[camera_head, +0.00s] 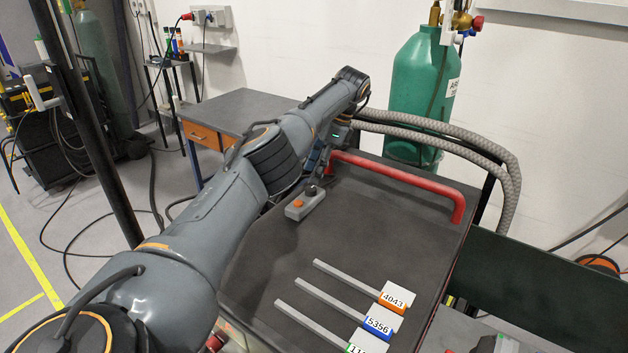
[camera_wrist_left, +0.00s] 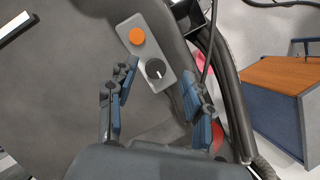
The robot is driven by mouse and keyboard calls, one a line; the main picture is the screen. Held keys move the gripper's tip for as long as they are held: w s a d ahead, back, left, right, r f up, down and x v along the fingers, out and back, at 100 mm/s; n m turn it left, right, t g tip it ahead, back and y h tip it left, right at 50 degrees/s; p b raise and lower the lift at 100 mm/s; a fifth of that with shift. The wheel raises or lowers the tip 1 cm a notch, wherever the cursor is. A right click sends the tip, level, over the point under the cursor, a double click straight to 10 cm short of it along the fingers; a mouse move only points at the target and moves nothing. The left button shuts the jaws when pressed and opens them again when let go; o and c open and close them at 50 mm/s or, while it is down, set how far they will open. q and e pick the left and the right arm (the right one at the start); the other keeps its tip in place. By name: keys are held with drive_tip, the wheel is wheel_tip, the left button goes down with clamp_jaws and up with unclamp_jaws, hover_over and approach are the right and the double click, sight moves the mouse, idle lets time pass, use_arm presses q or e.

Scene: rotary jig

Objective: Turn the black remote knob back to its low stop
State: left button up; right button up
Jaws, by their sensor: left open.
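The remote is a grey box (camera_head: 305,204) lying on the dark cart top, with an orange button (camera_head: 298,204) and a black knob (camera_head: 311,190). In the left wrist view the grey box (camera_wrist_left: 146,52) shows its orange button (camera_wrist_left: 137,36) and the black knob (camera_wrist_left: 155,69), with a white pointer mark towards the lower right. My left gripper (camera_wrist_left: 159,73) is open, its blue-grey fingers on either side of the knob in the picture. Gaps show beside the knob; I cannot tell the height between them. In the head view the left gripper (camera_head: 320,178) is partly hidden by its arm. My right gripper is not in view.
The cart top (camera_head: 350,225) has a red handle (camera_head: 395,176) at its back edge. Several grey bars with number tags (camera_head: 394,297) lie towards the front right. A green gas cylinder (camera_head: 420,90) and grey hoses (camera_head: 440,128) stand behind. A desk (camera_head: 240,115) is at the back left.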

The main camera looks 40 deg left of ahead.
sight(314, 188)
use_arm(q)
wheel_tip(314, 188, up, 6)
drive_tip(key=shift+f, duration=0.2)
idle(0.6)
